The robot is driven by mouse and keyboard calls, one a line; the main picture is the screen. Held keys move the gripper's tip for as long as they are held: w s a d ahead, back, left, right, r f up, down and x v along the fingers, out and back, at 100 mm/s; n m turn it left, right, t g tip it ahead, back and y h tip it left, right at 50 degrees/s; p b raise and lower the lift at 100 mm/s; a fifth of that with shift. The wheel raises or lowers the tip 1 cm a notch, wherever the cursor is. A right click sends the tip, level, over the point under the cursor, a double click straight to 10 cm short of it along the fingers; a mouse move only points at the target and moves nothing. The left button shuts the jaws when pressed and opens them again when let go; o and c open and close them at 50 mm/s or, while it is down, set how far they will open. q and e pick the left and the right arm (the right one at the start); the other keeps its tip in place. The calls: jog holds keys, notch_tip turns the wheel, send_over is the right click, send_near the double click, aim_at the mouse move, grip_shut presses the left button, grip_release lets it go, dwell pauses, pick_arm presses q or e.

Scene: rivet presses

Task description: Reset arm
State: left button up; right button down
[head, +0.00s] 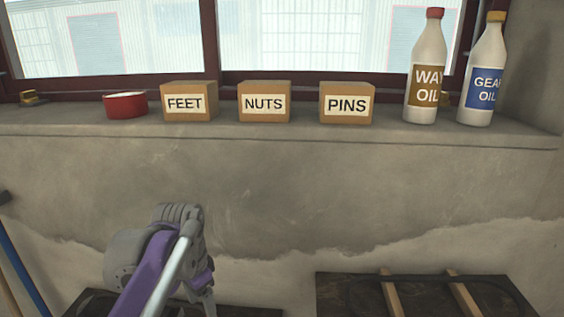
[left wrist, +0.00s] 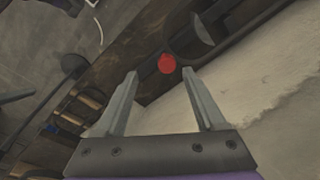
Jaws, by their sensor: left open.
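My left arm rises into the lower left of the head view, in front of the wall below the window ledge. Its gripper is partly hidden there behind the arm's own links. In the left wrist view my left gripper (left wrist: 160,88) has its two fingers spread apart with nothing between them. Beyond the fingertips a round red thing (left wrist: 167,63) shows on a dark, worn surface; I cannot tell what it is or how far off. My right gripper is in neither view.
On the window ledge (head: 300,142) stand a red bowl (head: 125,105), boxes marked FEET (head: 189,102), NUTS (head: 265,102) and PINS (head: 346,103), and bottles of WAY OIL (head: 425,70) and GEAR OIL (head: 484,75). A dark wooden surface (head: 345,293) lies at lower right. The wall between is bare.

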pick_arm(q)
jog(key=s+d+f+n+t, duration=0.1)
jog(key=s+f+n+t, duration=0.3)
jog(key=s+f, duration=1.2)
jog(key=n, duration=0.3)
jog(key=shift+s+f, duration=0.3)
jog(key=shift+f, duration=0.1)
